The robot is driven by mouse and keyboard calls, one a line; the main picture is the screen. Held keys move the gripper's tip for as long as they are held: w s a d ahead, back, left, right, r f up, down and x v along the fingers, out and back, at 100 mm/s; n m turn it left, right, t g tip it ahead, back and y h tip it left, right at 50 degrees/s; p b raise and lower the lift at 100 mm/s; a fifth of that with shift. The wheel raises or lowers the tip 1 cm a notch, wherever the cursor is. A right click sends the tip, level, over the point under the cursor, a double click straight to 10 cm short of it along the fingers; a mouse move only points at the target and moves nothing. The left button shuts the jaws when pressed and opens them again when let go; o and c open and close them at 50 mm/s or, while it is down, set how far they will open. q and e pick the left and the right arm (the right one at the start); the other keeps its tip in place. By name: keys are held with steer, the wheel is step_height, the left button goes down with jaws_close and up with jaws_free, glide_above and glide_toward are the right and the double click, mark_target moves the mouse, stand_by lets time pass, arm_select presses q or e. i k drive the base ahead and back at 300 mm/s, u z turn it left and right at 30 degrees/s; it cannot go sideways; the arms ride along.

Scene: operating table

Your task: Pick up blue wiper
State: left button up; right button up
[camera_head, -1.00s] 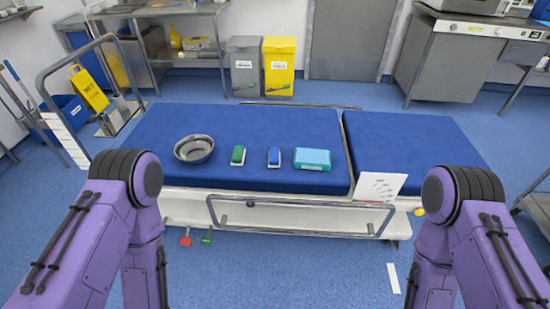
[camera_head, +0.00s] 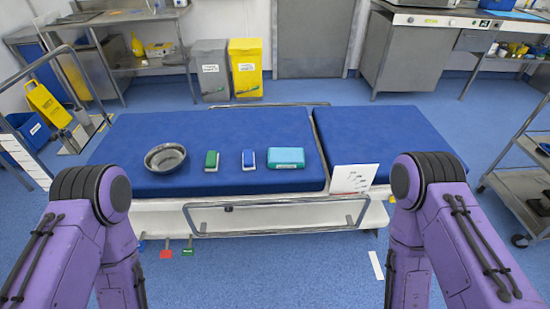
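The blue wiper (camera_head: 248,159) lies on the blue operating table (camera_head: 220,130), near its front edge. It is a small block with a blue top and a pale side. A green wiper (camera_head: 212,160) lies to its left and a teal box (camera_head: 286,157) to its right, each with a gap between. Both of my purple arms reach down at the left and right, in front of the table. Neither gripper shows in the head view, so their state is hidden. Nothing touches the blue wiper.
A metal bowl (camera_head: 165,158) sits at the table's left. A metal side rail (camera_head: 275,232) runs along the table's front. A white card (camera_head: 353,178) stands at the front, right of the teal box. A metal cart (camera_head: 520,180) is at the far right.

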mark_target(249, 158)
steer(key=u, duration=2)
steer(key=i, duration=2)
steer(key=z, duration=4.05)
steer(key=i, duration=0.5)
steer(key=u, duration=0.05)
